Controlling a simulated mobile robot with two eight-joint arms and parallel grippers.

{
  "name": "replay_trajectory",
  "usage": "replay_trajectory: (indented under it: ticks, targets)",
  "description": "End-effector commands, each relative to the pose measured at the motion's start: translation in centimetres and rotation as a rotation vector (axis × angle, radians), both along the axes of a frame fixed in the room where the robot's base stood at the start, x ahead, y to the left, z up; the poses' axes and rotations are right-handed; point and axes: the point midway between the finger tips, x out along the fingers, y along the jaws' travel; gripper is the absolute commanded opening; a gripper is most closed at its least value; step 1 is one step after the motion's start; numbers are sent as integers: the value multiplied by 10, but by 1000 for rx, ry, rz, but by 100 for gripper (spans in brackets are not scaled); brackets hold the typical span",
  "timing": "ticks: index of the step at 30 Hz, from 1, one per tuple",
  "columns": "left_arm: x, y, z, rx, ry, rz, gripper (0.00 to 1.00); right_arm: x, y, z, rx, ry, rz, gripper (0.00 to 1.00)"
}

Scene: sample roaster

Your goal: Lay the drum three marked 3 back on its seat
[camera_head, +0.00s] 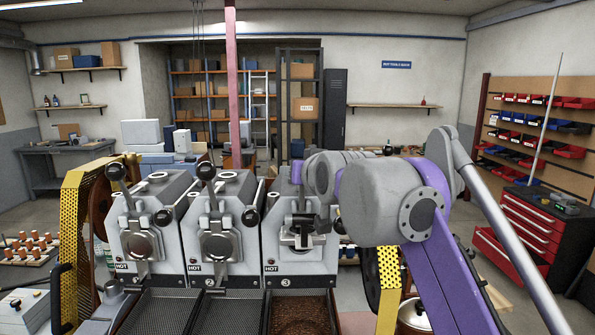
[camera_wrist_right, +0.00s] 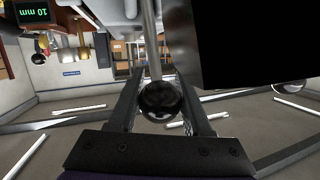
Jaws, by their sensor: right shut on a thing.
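Drum three (camera_head: 302,232) is in the rightmost of the roasters, above the plate marked 3 (camera_head: 286,282). Its front looks different from the round fronts of drum one (camera_head: 141,244) and drum two (camera_head: 217,246), as if tilted. In the right wrist view, my right gripper (camera_wrist_right: 160,108) is shut on a dark ball knob (camera_wrist_right: 160,98) at the end of a metal rod (camera_wrist_right: 152,45). In the head view my right arm reaches to roaster three and hides part of it; the fingers and the held knob cannot be made out there. My left gripper is out of view.
Brown beans lie in the tray (camera_head: 298,312) below roaster three; the neighbouring tray (camera_head: 233,314) looks empty. Yellow perforated guards (camera_head: 75,240) flank the roasters. A red tool chest (camera_head: 530,230) stands at right. Open floor lies between.

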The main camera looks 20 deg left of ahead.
Motion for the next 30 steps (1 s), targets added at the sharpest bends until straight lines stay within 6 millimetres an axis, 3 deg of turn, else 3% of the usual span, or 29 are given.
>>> replay_trajectory:
  ticks: [5,6,11,22,30]
  targets:
    - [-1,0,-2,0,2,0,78,1,0,-6,-6,12,0,0]
    - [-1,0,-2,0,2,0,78,1,0,-6,-6,12,0,51]
    - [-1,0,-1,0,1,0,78,1,0,-5,-5,9,-1,78]
    - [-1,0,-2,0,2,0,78,-4,-3,-2,-4,6,0,78]
    - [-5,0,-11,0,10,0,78,-43,-27,9,-3,7,0,78]
